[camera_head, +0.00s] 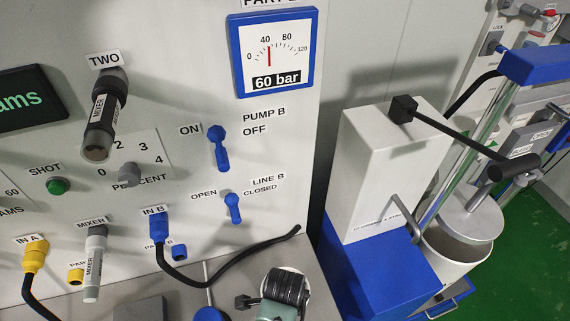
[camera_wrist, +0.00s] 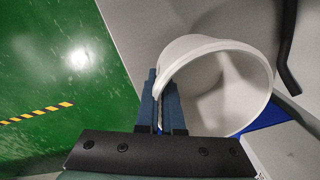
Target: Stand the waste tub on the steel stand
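The waste tub (camera_wrist: 233,70) is a white, round, open tub. In the wrist view it is tilted in the picture, its mouth faces the camera, and its inside looks empty. My gripper (camera_wrist: 160,80) is at the tub's left edge, with one dark finger on each side of the tub wall, shut on it. In the head view my gripper's dark wrist (camera_head: 286,287) shows at the bottom and hides most of what is below it. I cannot make out the steel stand with certainty; a grey block (camera_head: 140,309) is partly visible at the bottom edge.
The control panel (camera_head: 190,100) stands behind, with a black hose (camera_head: 240,260) hanging from IN B; its end shows near the tub in the wrist view (camera_wrist: 287,45). A blue-and-white machine (camera_head: 380,180) stands at the right. Green floor (camera_wrist: 60,100) is clear at the left.

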